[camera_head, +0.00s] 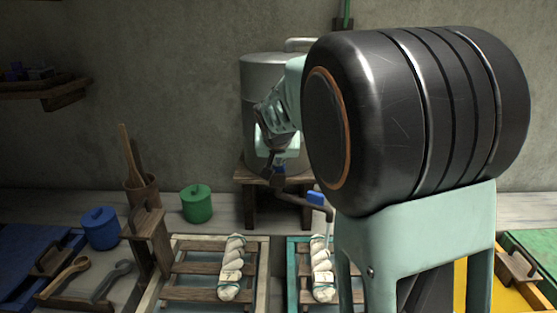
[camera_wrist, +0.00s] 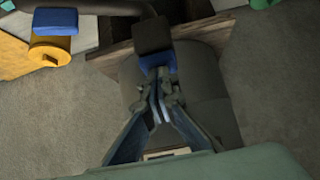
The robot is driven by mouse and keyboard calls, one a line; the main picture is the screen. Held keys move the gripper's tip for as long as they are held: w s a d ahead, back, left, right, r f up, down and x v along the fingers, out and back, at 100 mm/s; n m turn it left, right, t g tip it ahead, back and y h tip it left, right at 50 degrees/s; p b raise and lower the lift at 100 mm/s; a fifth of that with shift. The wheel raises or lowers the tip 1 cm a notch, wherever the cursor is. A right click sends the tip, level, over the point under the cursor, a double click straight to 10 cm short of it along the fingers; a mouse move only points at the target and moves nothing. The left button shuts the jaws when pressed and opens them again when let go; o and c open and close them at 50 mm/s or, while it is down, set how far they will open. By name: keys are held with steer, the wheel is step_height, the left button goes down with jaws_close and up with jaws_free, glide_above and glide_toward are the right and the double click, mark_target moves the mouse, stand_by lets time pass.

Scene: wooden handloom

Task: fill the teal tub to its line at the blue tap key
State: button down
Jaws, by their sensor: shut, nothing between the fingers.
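My gripper (camera_head: 275,160) is shut and empty in front of the metal tank; its closed fingers (camera_wrist: 160,100) show in the wrist view. The fingertips are close to a small blue part (camera_wrist: 158,66) on a dark block (camera_wrist: 152,36); I cannot tell whether they touch. A blue tap key (camera_head: 316,197) sits on the dark pipe further right; it looks like the blue block (camera_wrist: 55,20) above a yellow cylinder in the wrist view. The teal tub (camera_head: 293,268) stands below it, with slats and a pale twisted skein. My arm hides its right side. I cannot make out its fill line.
The tank (camera_head: 262,75) stands on a wooden stool (camera_head: 250,205). A cream-rimmed tub (camera_head: 262,260) with another skein is left of the teal tub. Yellow and green tubs are at right.

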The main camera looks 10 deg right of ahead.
steer(key=shift+s+a+f, duration=0.1)
steer(key=shift+s+f, duration=0.2)
steer(key=shift+f, duration=0.45)
steer(key=shift+w+r+p, duration=0.1)
steer(key=shift+r+p, duration=0.3)
steer(key=shift+r, duration=0.15)
step_height(320, 180, up, 5)
steer(key=shift+f+p, duration=0.1)
steer(key=shift+p, duration=1.1)
steer(key=v, duration=0.9)
steer(key=shift+b, duration=0.4)
